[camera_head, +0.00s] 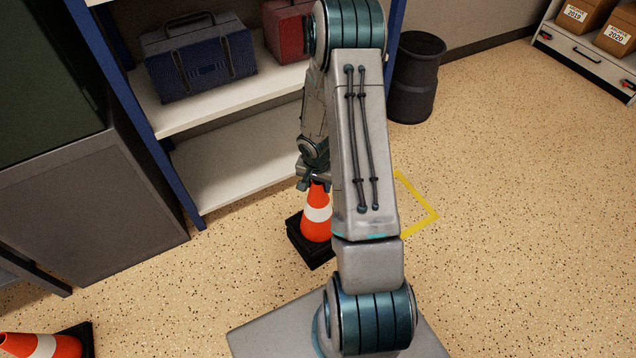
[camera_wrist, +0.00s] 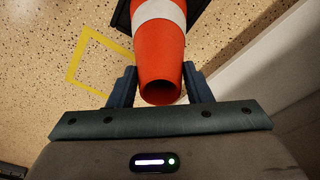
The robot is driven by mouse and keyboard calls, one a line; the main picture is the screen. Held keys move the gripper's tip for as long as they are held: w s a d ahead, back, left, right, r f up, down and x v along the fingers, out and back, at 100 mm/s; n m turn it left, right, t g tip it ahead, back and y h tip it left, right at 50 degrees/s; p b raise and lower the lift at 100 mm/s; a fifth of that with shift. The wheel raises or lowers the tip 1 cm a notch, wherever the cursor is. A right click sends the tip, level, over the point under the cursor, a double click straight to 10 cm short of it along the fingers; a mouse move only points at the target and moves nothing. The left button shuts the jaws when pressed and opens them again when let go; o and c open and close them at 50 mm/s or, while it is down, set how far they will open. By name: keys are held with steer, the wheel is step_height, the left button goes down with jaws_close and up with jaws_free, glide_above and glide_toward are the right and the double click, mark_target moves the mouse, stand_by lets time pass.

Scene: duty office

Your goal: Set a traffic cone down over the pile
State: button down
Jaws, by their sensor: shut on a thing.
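An orange traffic cone (camera_head: 317,222) with a white band and a black square base stands upright in front of the shelf in the head view. My gripper (camera_head: 316,181) is shut on this cone's top. In the wrist view the gripper's two fingers (camera_wrist: 158,88) sit on either side of the cone's open tip, and the cone (camera_wrist: 161,50) runs away from them toward its dark base. A second cone (camera_head: 45,345) lies at the lower left of the head view, partly cut off. No pile shows in either view; my arm hides part of the floor.
A blue-framed shelf (camera_head: 235,112) holds a blue toolbox (camera_head: 200,60) and a red one (camera_head: 287,30). A dark bin (camera_head: 416,78) stands right of it. A yellow floor marking (camera_head: 420,222) lies right of the held cone. A grey cabinet (camera_head: 85,210) stands left. Floor at right is clear.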

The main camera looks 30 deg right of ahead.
steer(key=c, duration=0.7)
jaws_free()
steer(key=shift+o, duration=0.2)
step_height(320, 180, up, 14)
steer(key=s+a+p, duration=0.1)
steer(key=p, duration=0.4)
steer(key=shift+s+a, duration=0.1)
steer(key=shift+a, duration=0.05)
steer(key=s+a+r+n+h+p, duration=0.15)
steer(key=r+p, duration=0.45)
steer(key=r, duration=0.7)
steer(key=s+a+r+n+y+p, duration=0.1)
steer(key=s+a+r+n+p, duration=0.15)
steer(key=r+p, duration=0.7)
steer(key=s+a+r+n+p, duration=0.1)
steer(key=s+a+r+p, duration=0.2)
steer(key=r, duration=0.6)
steer(key=s+a+r+n+t+y+p, duration=0.1)
steer(key=s+a+r+n+p, duration=0.1)
steer(key=s+r, duration=0.4)
steer(key=s+a+r+n+p, duration=0.2)
steer(key=s+a+r+p, duration=0.1)
steer(key=r, duration=0.8)
steer(key=shift+s+a+r+t+p, duration=0.4)
steer(key=shift+s+p, duration=0.25)
steer(key=shift+s, duration=0.15)
